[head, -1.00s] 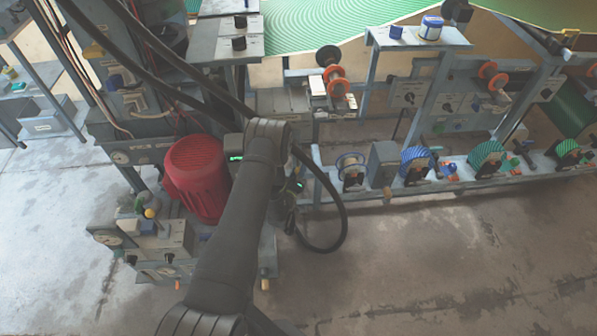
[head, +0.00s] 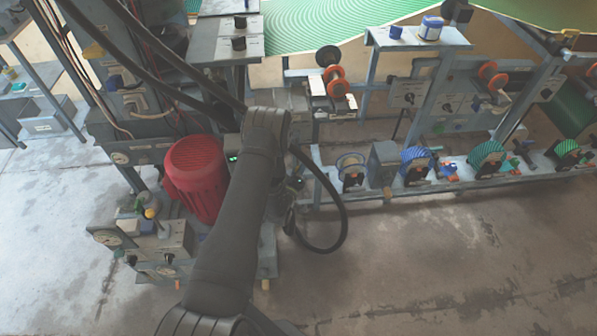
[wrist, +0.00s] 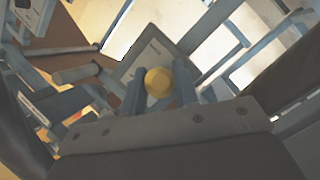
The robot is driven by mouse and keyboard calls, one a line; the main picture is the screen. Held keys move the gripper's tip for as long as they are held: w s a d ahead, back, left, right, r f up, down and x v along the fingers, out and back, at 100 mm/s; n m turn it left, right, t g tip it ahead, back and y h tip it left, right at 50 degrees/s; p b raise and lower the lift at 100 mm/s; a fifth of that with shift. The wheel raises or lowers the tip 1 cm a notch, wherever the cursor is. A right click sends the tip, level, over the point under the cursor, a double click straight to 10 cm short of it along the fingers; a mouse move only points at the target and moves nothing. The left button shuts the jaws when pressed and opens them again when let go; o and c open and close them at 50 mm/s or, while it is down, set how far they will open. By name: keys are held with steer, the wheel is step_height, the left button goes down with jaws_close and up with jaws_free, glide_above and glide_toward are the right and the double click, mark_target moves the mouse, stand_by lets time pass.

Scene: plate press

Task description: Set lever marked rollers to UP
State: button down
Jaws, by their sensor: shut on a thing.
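In the wrist view a round yellow knob (wrist: 158,82), seen end on, sits between the two fingers of my gripper (wrist: 160,88). The fingers are shut on it. Behind it is a grey box (wrist: 150,53) with a small label that I cannot read. The knob looks like a lever's end, but its shaft and its up or down position are hidden. In the head view my own arm covers the gripper and the knob, near the machine just right of the red motor (head: 196,175).
The red motor stands close to the left of my arm. A low rail (head: 460,180) with blue and green wheels runs to the right. A black hose loops beside my arm. The floor (head: 430,270) at front right is clear.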

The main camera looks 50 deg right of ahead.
steer(key=shift+s+a+r+y, duration=0.15)
steer(key=shift+r+y, duration=0.15)
steer(key=shift+r, duration=0.25)
step_height(320, 180, up, 7)
steer(key=n+g+y, duration=0.1)
steer(key=y, duration=0.1)
steer(key=n+g+y, duration=0.1)
steer(key=g+y, duration=0.1)
steer(key=shift+s+a+f, duration=0.15)
steer(key=shift+w+d+r, duration=0.15)
steer(key=shift+r, duration=0.45)
steer(key=shift+w+d+r, duration=0.1)
steer(key=shift+r, duration=0.5)
steer(key=shift+w+d+r, duration=0.2)
steer(key=shift+r, duration=0.3)
steer(key=shift+w+d+r, duration=0.15)
steer(key=shift+d+r, duration=0.05)
steer(key=shift+r, duration=0.25)
steer(key=c, duration=1.2)
jaws_free()
steer(key=shift+o, duration=0.3)
steer(key=shift+a, duration=0.1)
steer(key=v, duration=1.7)
steer(key=shift+r, duration=0.2)
